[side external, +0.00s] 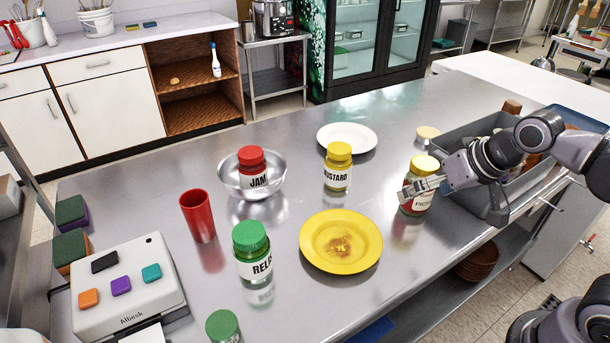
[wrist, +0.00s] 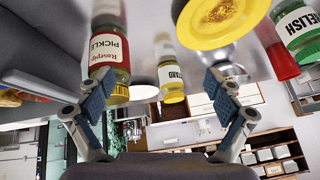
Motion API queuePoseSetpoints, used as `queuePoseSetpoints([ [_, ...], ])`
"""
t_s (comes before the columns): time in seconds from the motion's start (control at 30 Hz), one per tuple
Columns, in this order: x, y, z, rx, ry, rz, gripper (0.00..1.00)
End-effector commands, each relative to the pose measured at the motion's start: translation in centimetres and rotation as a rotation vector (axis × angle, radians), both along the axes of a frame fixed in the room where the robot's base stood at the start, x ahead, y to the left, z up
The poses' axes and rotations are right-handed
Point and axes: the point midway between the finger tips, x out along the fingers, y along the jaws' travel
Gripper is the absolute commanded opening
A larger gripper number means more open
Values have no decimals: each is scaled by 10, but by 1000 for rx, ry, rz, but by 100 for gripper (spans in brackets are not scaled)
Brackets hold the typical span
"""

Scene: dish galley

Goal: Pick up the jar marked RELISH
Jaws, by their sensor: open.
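The jar marked RELISH (side external: 252,252) has a green lid and stands upright on the steel table, front centre in the side view. In the wrist view, which looks upside down, the relish jar (wrist: 297,30) is cut off at the upper right edge. My gripper (side external: 424,187) is at the right of the table, beside the yellow-lidded pickle jar (side external: 412,203), well away from the relish jar. In the wrist view its fingers (wrist: 162,90) are spread with nothing held between them. The left finger overlaps the pickle jar (wrist: 108,50); I cannot tell whether they touch.
A yellow plate (side external: 341,262) and mustard jar (side external: 338,177) lie between gripper and relish. A red cup (side external: 197,216), a JAM jar (side external: 252,178) in a metal bowl (side external: 228,180), a second green lid (side external: 222,325) and a button box (side external: 125,300) surround the relish. A grey bin (side external: 455,140) stands right.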

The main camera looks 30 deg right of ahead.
Motion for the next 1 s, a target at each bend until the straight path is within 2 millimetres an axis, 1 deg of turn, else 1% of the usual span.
queuePoseSetpoints([
  [0.03, 9, 11, 6, 62, 21, -52, 92],
  [0.2, 35, 49, 20, 278, 121, -276, 92],
  [0.27, 43, 64, 24, 346, 161, -359, 92],
  [0.43, 65, 108, 30, 521, 287, -600, 92],
  [0.6, 84, 156, 31, 654, 424, -857, 92],
  [0.8, 99, 215, 24, 755, 582, -1166, 92],
  [0.9, 102, 239, 20, 779, 643, -1297, 92],
  [1.0, 104, 256, 16, 792, 682, -1394, 92],
])
